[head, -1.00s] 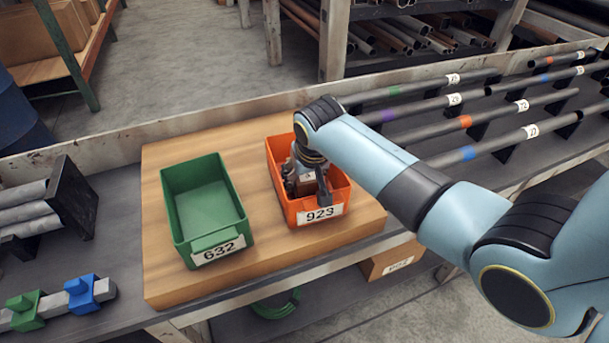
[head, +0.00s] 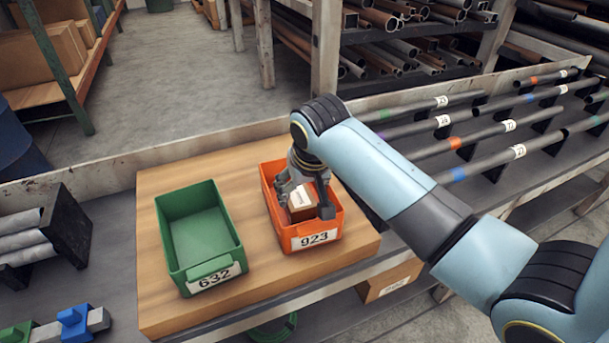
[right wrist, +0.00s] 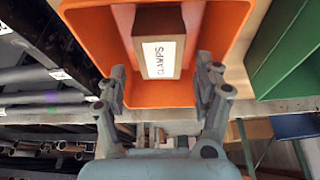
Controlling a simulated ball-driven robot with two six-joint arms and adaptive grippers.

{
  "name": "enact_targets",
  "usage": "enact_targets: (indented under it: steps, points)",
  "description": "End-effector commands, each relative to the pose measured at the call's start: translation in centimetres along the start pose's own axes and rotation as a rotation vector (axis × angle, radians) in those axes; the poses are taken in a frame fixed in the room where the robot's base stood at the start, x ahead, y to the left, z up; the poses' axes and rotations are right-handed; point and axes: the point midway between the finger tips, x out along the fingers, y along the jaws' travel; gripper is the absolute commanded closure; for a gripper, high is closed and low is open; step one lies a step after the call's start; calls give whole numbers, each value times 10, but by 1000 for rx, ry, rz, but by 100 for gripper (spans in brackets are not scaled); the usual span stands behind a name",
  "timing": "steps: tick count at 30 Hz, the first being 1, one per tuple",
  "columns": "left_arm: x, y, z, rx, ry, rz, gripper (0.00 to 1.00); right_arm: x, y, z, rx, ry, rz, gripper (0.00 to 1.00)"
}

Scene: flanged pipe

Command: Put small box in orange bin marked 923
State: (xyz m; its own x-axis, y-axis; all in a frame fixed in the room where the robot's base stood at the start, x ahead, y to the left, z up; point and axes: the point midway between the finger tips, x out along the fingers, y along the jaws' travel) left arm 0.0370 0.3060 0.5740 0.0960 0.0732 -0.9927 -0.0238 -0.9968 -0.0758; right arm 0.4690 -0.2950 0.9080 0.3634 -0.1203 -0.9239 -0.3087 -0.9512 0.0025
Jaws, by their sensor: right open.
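The orange bin (head: 316,238) marked 923 stands on a wooden board, right of the green bin. The small box (head: 301,208), brown with a white label, is inside the orange bin. In the right wrist view the box (right wrist: 162,28) shows a label reading CLAMPS, and the orange bin (right wrist: 88,35) surrounds it. My right gripper (head: 308,207) is open over the orange bin, with its fingers on either side near the box. In the right wrist view the fingers (right wrist: 163,85) are spread wide and the box lies beyond their tips, apart from them. My left gripper is not in view.
The green bin (head: 203,233) marked 632 is empty and stands close on the left. Pipes with coloured bands (head: 470,142) lie on supports at the right. A dark holder with grey pipes (head: 66,225) stands at the left. Another carton (head: 388,281) is below the bench.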

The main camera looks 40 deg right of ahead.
Motion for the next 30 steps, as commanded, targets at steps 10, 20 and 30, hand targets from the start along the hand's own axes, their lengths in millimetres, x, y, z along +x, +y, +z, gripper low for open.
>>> enact_targets:
  steps: [10, 20, 30]
  points:
    - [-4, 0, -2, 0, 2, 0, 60, -46, 0, 0, 0, 1, 0, 32]
    - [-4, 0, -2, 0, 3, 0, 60, -47, 0, 0, 0, 0, 0, 32]
    - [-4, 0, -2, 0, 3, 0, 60, -52, 5, 16, -26, -6, 0, 32]
